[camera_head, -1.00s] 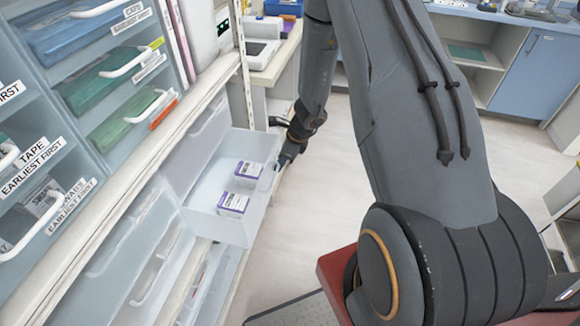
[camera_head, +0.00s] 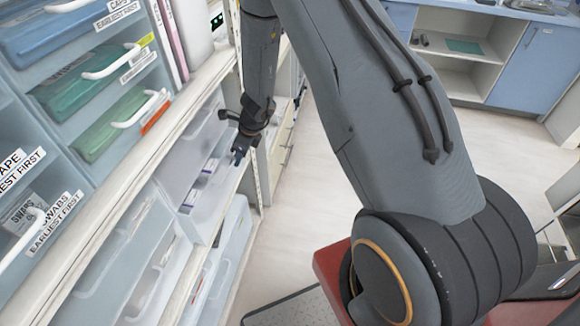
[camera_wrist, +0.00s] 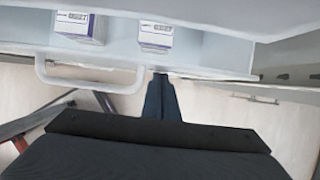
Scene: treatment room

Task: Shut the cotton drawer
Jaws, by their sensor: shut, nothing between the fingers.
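The pale translucent drawer (camera_head: 218,187) sits mostly inside the shelf unit below the counter edge; no cotton label is readable on it. I cannot tell whether it is flush. Two white-and-purple boxes are inside; the wrist view shows the left box (camera_wrist: 80,27) and right box (camera_wrist: 155,36) behind the drawer's front wall (camera_wrist: 200,66). Its white handle (camera_wrist: 90,84) is left of my fingers there. My gripper (camera_head: 238,157) is shut and empty, with its fingertips (camera_wrist: 160,80) at the drawer front, right of the handle; they seem to touch it.
Upper drawers with white handles and coloured trays, such as a green tray (camera_head: 112,125), line the left side. Another clear drawer (camera_head: 232,240) lies lower down. Blue cabinets (camera_head: 535,65) stand at the back right.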

